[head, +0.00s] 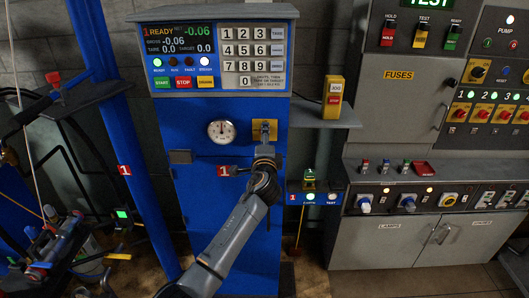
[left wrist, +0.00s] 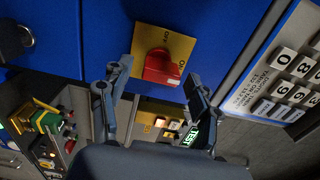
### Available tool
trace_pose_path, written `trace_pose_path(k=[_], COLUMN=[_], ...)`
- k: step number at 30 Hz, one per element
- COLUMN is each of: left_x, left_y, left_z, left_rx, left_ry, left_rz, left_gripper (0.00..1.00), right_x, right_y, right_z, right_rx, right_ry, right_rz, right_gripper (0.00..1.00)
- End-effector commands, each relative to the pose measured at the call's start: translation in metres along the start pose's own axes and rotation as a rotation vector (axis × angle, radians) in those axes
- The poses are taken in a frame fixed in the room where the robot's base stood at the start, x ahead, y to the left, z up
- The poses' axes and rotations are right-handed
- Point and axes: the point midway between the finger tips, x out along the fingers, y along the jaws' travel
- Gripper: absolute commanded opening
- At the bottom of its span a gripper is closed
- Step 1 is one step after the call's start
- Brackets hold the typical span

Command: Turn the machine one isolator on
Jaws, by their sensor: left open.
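The machine one isolator is a red rotary handle (left wrist: 160,67) on a yellow plate (left wrist: 180,38), seen in the left wrist view. In the head view the yellow plate (head: 256,132) is on the blue cabinet front, right of a round gauge. The handle is hidden there behind my gripper. My left gripper (head: 265,142) is in front of the plate. In the left wrist view my left gripper (left wrist: 156,82) is open, with one finger on each side of the handle. Contact with it cannot be told. The handle's exact setting is unclear.
The display and keypad panel (head: 218,55) juts out above the isolator. A gauge (head: 221,131) and a red label "1" (head: 223,171) are to its left. A yellow box with a red button (head: 333,98) stands on a shelf to the right. Grey control cabinets fill the far right.

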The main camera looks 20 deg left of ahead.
Motion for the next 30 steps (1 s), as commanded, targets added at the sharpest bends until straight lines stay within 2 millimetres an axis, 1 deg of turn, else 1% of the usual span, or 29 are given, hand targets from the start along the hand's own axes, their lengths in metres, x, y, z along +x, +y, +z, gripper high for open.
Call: trace_pose_path(k=[1,9,12,15,18,21,28,30], left_x=[-0.010,-0.061,-0.077,-0.088,-0.095,-0.098,-0.098,-0.097], left_y=[0.001,0.001,0.001,0.000,0.000,-0.001,0.000,0.003], left_z=[0.000,0.001,0.001,0.001,0.001,0.001,0.001,0.001], left_rx=[-0.002,-0.002,-0.001,0.000,0.001,0.000,0.000,-0.001], left_ry=[0.003,0.001,0.001,0.001,-0.001,-0.001,-0.001,0.000], left_rz=[0.001,0.000,0.001,0.000,0.001,-0.001,0.000,0.005], left_gripper=[0.62,0.62,0.62,0.62,0.62,0.62,0.62,0.62], right_x=[0.000,0.000,0.000,0.000,0.000,0.000,0.000,0.000], right_y=[0.000,-0.001,-0.001,-0.001,-0.001,-0.001,-0.001,-0.001], right_z=[0.000,0.000,0.000,0.000,0.000,0.000,0.000,0.000], right_rx=[0.000,0.000,0.000,0.000,0.000,0.000,0.000,0.000], right_ry=[0.000,0.000,0.000,0.000,0.000,0.000,0.000,0.000], right_rz=[0.000,-0.001,-0.001,-0.001,-0.001,-0.001,-0.001,-0.001], right_gripper=[0.84,0.84,0.84,0.84,0.84,0.84,0.84,0.84])
